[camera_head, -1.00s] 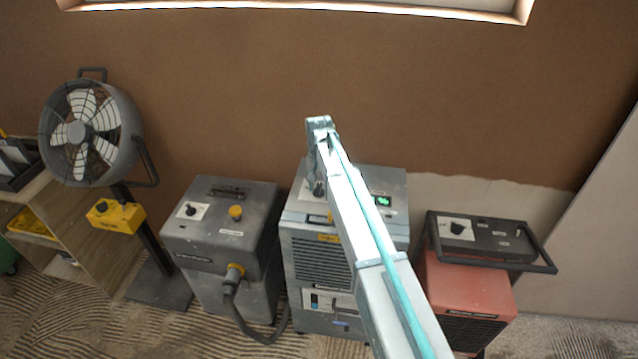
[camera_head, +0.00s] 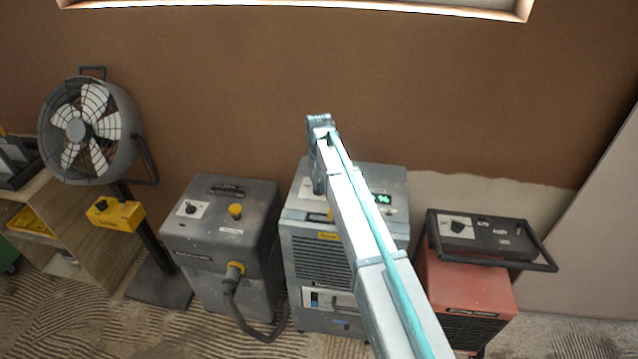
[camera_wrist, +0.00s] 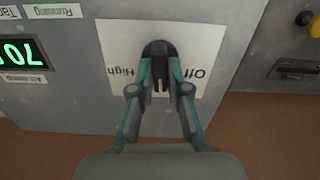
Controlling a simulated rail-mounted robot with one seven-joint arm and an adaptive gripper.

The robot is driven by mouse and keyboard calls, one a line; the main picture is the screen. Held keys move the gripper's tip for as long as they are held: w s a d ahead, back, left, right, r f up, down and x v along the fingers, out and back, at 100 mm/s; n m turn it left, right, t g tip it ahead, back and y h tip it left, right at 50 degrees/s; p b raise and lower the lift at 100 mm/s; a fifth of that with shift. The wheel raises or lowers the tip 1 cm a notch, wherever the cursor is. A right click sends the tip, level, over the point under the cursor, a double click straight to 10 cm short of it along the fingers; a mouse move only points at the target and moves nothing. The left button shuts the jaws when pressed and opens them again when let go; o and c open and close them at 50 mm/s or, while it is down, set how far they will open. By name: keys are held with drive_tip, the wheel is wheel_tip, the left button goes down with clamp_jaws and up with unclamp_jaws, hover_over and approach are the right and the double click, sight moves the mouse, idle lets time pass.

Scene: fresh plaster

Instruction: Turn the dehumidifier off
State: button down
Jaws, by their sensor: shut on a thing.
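The dehumidifier (camera_head: 322,262) is the grey cabinet in the middle of the head view, with a lit green display (camera_head: 384,199) on top. The display also shows upside down in the wrist view (camera_wrist: 20,53). The wrist view shows a dark rotary knob (camera_wrist: 158,48) on a white label plate (camera_wrist: 118,38) with the words "Off" and "High", upside down. My gripper (camera_wrist: 160,84) is shut on the knob, one finger on each side. In the head view my gripper (camera_head: 319,186) is over the cabinet top and hides the knob. The knob's exact pointing is hard to tell.
A dark grey machine (camera_head: 220,232) with a yellow button and hose stands close on the left. A red machine (camera_head: 468,285) with a black handle frame stands on the right. A fan (camera_head: 88,130) is at the far left. The brown wall (camera_head: 470,100) is behind.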

sight(318, 183)
drive_tip(key=n+b, duration=0.2)
drive_tip(key=n, duration=0.4)
drive_tip(key=shift+a, duration=0.1)
drive_tip(key=n+b, duration=0.1)
drive_tip(key=n, duration=0.3)
drive_tip(key=shift+a+n, duration=0.1)
drive_tip(key=shift+n, duration=0.3)
drive_tip(key=c, duration=1.1)
unclamp_jaws()
drive_tip(key=shift+c, duration=0.2)
drive_tip(key=shift+r, duration=0.15)
wheel_tip(318, 183, up, 12)
